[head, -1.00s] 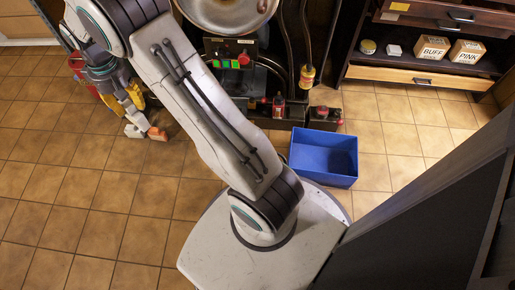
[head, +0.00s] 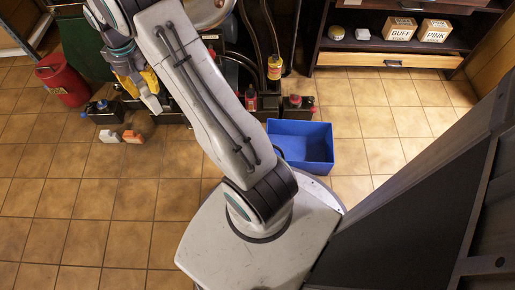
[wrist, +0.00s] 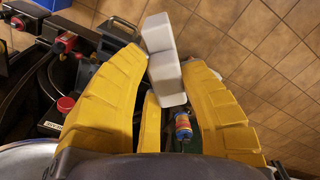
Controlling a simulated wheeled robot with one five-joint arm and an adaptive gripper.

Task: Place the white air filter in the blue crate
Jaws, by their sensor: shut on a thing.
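The white air filter (wrist: 168,80) is between the yellow fingertips of my gripper (wrist: 168,62) in the wrist view. It looks like a stepped white block, and the fingers are shut on it. In the head view my gripper (head: 148,84) is at the upper left, pointing down, with the filter (head: 152,102) at its tips, apparently above the floor. The blue crate (head: 318,165) stands on the floor right of my arm, well away from the gripper. Its visible inside looks empty; my arm is close to its left side.
A white block (head: 109,136) and an orange block (head: 133,137) lie on the tiles below the gripper. A red bin (head: 62,82) stands at the far left. Machine parts and bottles (head: 251,98) line the back. The tiles at the left front are clear.

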